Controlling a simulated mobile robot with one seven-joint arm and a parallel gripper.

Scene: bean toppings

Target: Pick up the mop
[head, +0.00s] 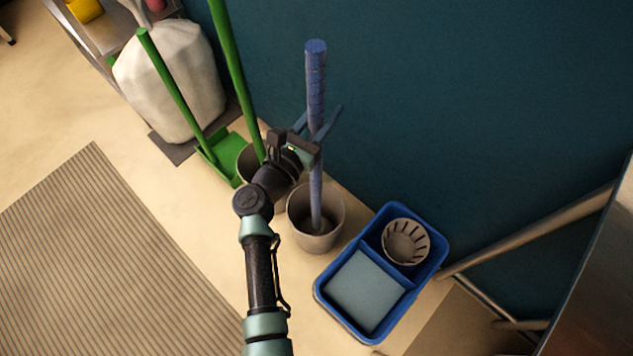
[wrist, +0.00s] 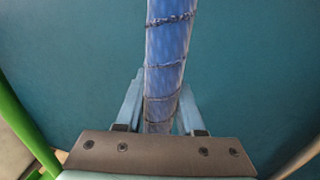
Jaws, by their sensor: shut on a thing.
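The mop is a blue pole wrapped with dark bands (head: 316,85). It stands nearly upright in a beige bucket (head: 300,236) by the teal wall, and its lower end is inside the bucket. My gripper (head: 327,127) is at the pole's middle, above the bucket, with a finger on each side. In the wrist view the mop pole (wrist: 168,55) runs up the centre between the two blue fingers of my gripper (wrist: 160,110). The fingers are shut on the pole.
A blue tray (head: 325,292) with a round basket (head: 405,242) lies right of the bucket. A green dustpan and handles (head: 233,65) stand to the left, by a white bag (head: 175,80). A ribbed mat (head: 110,265) covers the floor at left. A metal leg (head: 530,230) is at right.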

